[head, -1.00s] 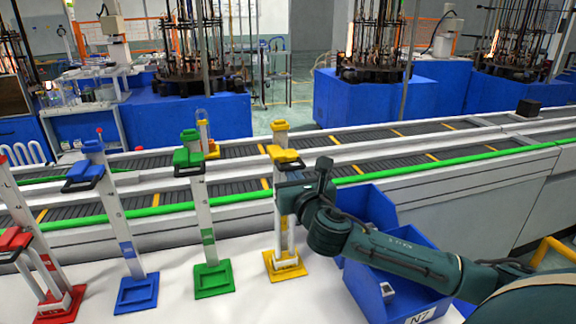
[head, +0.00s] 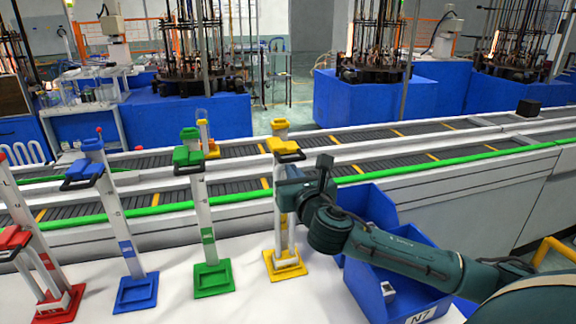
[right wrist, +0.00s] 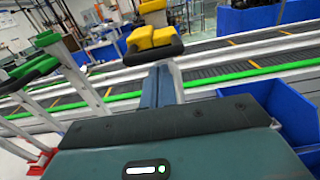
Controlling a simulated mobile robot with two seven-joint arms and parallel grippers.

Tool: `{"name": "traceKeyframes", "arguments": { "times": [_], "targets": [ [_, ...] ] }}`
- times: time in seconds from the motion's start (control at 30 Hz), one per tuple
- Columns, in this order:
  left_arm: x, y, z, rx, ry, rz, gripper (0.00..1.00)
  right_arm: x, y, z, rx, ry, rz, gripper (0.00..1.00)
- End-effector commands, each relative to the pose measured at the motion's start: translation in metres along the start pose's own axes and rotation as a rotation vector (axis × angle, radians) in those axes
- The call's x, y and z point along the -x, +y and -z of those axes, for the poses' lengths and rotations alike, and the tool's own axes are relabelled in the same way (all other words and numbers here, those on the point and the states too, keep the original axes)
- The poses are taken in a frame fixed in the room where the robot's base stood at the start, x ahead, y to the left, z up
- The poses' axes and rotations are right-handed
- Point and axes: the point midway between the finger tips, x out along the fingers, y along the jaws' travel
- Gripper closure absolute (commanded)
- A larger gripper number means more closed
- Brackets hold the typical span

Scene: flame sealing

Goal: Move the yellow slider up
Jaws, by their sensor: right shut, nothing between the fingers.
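The yellow slider (head: 283,146) sits high on its pale upright post, just under the yellow top cap (head: 279,124). It has a dark handle loop on its front. In the right wrist view the yellow slider (right wrist: 153,38) is ahead, above my fingers. My right gripper (head: 284,176) is shut and empty, in front of the yellow post and below the slider's handle. Its fingers (right wrist: 161,72) point up towards the handle in the right wrist view; I cannot tell whether they touch it. The yellow base (head: 284,265) stands on the white table. My left gripper is not in view.
Green (head: 188,155), blue (head: 82,171) and red (head: 14,240) sliders stand on posts to the left. A blue bin (head: 375,283) is beside my right arm. A conveyor (head: 340,174) runs behind the posts.

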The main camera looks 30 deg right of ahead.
Motion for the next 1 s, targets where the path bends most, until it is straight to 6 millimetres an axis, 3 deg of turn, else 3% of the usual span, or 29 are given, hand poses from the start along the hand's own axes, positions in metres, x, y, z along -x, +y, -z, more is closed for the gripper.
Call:
{"name": "traceKeyframes", "arguments": {
  "times": [1.0],
  "targets": [
    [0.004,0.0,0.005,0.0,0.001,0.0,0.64,0.096,0.0,0.0,0.002,0.002,-0.001,1.0]
  ]
}}
